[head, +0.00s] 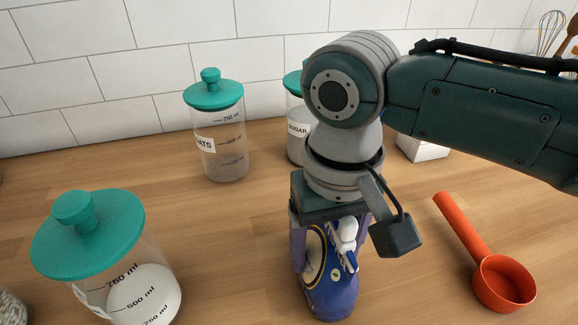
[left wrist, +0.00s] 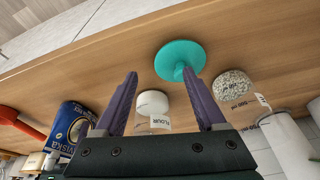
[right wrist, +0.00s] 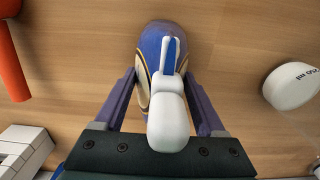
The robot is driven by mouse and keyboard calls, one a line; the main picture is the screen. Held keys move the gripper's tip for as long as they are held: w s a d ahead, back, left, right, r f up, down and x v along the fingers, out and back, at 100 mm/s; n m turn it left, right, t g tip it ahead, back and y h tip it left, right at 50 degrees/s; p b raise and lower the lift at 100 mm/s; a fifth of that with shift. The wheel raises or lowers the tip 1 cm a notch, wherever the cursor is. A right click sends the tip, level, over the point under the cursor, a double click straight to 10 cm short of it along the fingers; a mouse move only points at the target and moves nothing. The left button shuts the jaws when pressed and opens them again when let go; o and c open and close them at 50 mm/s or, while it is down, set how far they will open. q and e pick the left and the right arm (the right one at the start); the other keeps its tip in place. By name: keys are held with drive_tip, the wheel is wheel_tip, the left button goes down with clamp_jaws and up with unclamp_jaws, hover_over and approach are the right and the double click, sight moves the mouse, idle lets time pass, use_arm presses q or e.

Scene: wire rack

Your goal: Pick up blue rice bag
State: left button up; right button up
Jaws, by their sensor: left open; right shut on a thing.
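The blue rice bag (head: 335,298) stands upright on the wooden counter, with a white clip (head: 347,236) at its top. My right gripper (head: 329,245) points down over it and is shut on it, one finger on each side of its upper part. The right wrist view shows the bag (right wrist: 152,45) between the two purple fingers, partly covered by the clip. The bag also appears at the left of the left wrist view (left wrist: 70,127). My left gripper (left wrist: 165,95) shows only in its own wrist view, open and empty. I cannot see any gap between the bag's base and the counter.
A teal-lidded flour jar (head: 135,285) stands at the front left. An oats jar (head: 222,145) and a sugar jar (head: 296,130) stand behind the bag. An orange scoop (head: 503,283) lies to the right.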

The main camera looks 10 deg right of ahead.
clamp_jaws()
drive_tip(key=shift+r, duration=0.15)
